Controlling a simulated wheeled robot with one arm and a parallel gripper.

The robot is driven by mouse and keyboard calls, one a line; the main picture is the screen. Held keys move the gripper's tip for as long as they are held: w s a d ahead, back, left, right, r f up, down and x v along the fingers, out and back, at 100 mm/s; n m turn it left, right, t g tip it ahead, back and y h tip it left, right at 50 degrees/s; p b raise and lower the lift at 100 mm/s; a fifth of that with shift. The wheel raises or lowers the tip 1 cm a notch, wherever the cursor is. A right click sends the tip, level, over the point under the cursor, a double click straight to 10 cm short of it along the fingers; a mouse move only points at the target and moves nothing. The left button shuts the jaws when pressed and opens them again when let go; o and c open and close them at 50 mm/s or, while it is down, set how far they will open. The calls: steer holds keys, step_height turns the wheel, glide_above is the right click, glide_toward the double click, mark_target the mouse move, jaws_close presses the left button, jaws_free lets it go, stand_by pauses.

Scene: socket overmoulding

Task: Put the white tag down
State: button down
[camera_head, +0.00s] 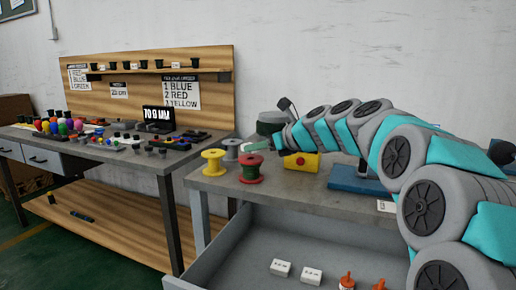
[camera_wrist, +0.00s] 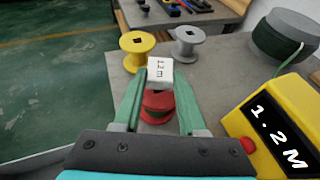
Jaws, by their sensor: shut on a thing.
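The white tag (camera_wrist: 160,73), a small block with dark "1.2 m"-like lettering, is between the green fingertips of my gripper (camera_wrist: 161,84) in the wrist view. My gripper is shut on it. The tag appears above the red spool (camera_wrist: 158,106), which shows behind it between the fingers; I cannot tell the height between them. In the head view my gripper (camera_head: 257,147) is over the grey workbench (camera_head: 305,190), by the red spool (camera_head: 250,170). I cannot make out the tag clearly there.
A yellow spool (camera_head: 214,163) and a grey spool (camera_head: 231,149) stand beside the red one. A yellow box with a red button (camera_head: 300,163) reads "1.2M" in the wrist view (camera_wrist: 275,130). A blue block (camera_head: 353,181) lies right. White boxes (camera_head: 281,268) lie in the tray below.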

steer(key=shift+f, duration=0.45)
steer(key=shift+f, duration=0.2)
steer(key=shift+c, duration=2.3)
jaws_free()
steer(key=shift+r, duration=0.15)
steer(key=shift+r, duration=0.3)
steer(key=v, duration=1.2)
steer(key=shift+r, duration=0.15)
